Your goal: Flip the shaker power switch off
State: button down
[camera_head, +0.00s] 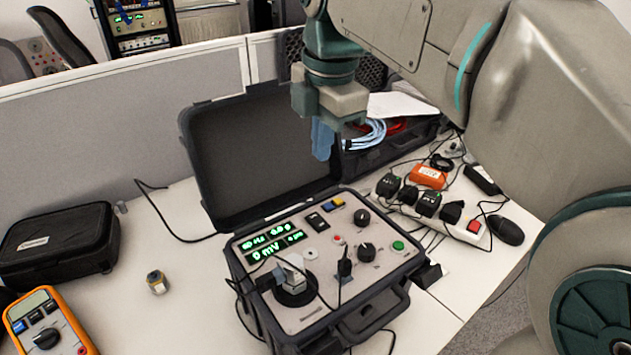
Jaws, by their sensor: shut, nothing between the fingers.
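The shaker unit (313,314) is an open black case with a light grey control panel, standing on the white desk. Its green displays (273,246) are lit, with one reading 0 mV. On the panel are a black rocker-like switch (318,222), a small blue and yellow part (332,204), a red button (338,240), a green button (398,245) and black knobs (366,252). No label shows which is the power switch. My gripper (321,158) is shut and empty, pointing down, in front of the open lid and above the panel's far edge.
The case's raised lid (254,150) stands behind the panel. To the right is a power strip with a red switch (474,227), plugged adapters and cables. A black mouse (506,230), a black case (60,245) and an orange multimeter (48,325) also lie on the desk.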

aim_at(316, 216)
jog(key=f+b, duration=0.1)
jog(key=f, duration=0.3)
jog(key=w+f+b, duration=0.1)
jog(key=f, duration=0.4)
jog(key=a+f+b, duration=0.1)
jog(key=f, duration=0.3)
jog(key=shift+w+f+b, duration=0.2)
jog(key=shift+f+b, duration=0.1)
jog(key=shift+b, duration=0.05)
jog(key=shift+d, duration=0.1)
jog(key=shift+d+p, duration=0.1)
jog(key=shift+p, duration=0.2)
